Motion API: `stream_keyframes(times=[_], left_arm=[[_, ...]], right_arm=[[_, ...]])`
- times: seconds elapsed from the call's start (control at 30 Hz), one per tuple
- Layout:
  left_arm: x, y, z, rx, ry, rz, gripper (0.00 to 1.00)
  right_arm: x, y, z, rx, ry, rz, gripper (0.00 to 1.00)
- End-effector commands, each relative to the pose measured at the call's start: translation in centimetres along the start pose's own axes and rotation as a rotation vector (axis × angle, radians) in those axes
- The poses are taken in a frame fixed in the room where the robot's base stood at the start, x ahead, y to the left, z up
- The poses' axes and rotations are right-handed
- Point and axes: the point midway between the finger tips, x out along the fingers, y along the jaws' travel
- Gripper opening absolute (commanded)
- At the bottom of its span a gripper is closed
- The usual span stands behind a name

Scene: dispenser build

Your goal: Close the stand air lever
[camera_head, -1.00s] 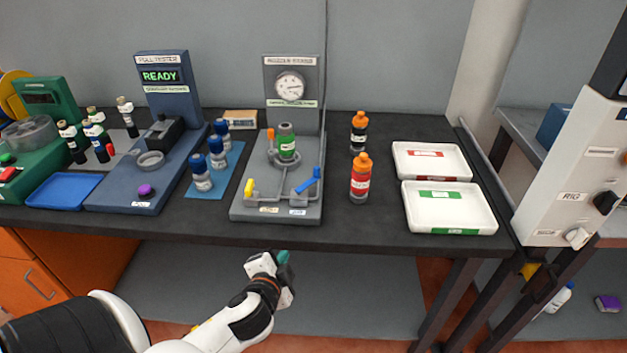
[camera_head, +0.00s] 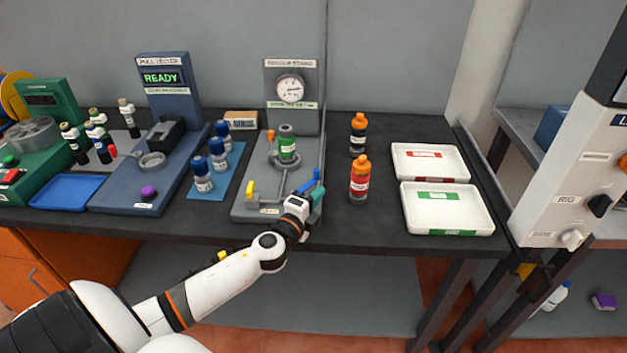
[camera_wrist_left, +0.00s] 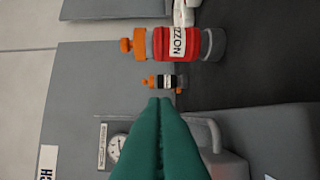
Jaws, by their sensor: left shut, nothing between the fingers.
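The grey stand (camera_head: 246,209) with a gauge (camera_head: 290,88) stands mid-bench. It has a yellow lever (camera_head: 250,190) on its left and a blue lever (camera_head: 308,184) on its right. Their labels are too small to tell which is air. My left gripper (camera_head: 318,194) is shut and empty, right at the blue lever and hiding part of it; I cannot tell whether they touch. In the left wrist view, the shut teal fingers (camera_wrist_left: 160,101) fill the lower middle. The gauge (camera_wrist_left: 113,148) shows left of them; neither lever can be made out there.
A green-bodied bottle (camera_head: 287,145) sits on the stand. A red bottle (camera_head: 360,182) and a black bottle (camera_head: 357,140), both orange-capped, stand right of it. White trays (camera_head: 445,228) lie farther right. Several blue-capped bottles (camera_head: 202,180) are to the left.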

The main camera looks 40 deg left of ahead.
Motion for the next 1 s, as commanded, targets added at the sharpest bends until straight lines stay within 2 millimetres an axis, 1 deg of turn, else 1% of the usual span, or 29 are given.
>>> stream_keyframes(times=[0.03, 0.1, 0.3, 0.43, 0.77, 1.0], left_arm=[[1.1, 0.3, 0.0, 0.0, 0.002, 0.003, 0.0], [1.8, 0.1, -1.0, 0.002, 0.003, 0.0, 0.0], [3.3, 0.0, -2.5, -0.001, 0.002, -0.001, 0.0], [3.6, 0.0, -2.8, -0.002, 0.001, 0.0, 0.0], [3.6, 0.0, -2.8, -0.002, 0.002, -0.001, 0.0], [3.7, 0.0, -2.9, -0.003, 0.044, 0.0, 0.0]], right_arm=[[-0.3, 0.1, 0.1, 0.0, 0.0, 0.001, 0.0], [-0.3, 0.1, 0.1, 0.001, 0.0, 0.002, 0.0], [-0.3, 0.1, 0.1, 0.0, 0.0, 0.002, 0.0], [-0.3, 0.2, 0.1, 0.001, 0.0, 0.002, 0.0], [-0.4, 0.2, 0.1, 0.0, 0.0, 0.002, 0.0], [-0.6, 0.2, 0.1, 0.0, 0.0, 0.002, 0.0]])
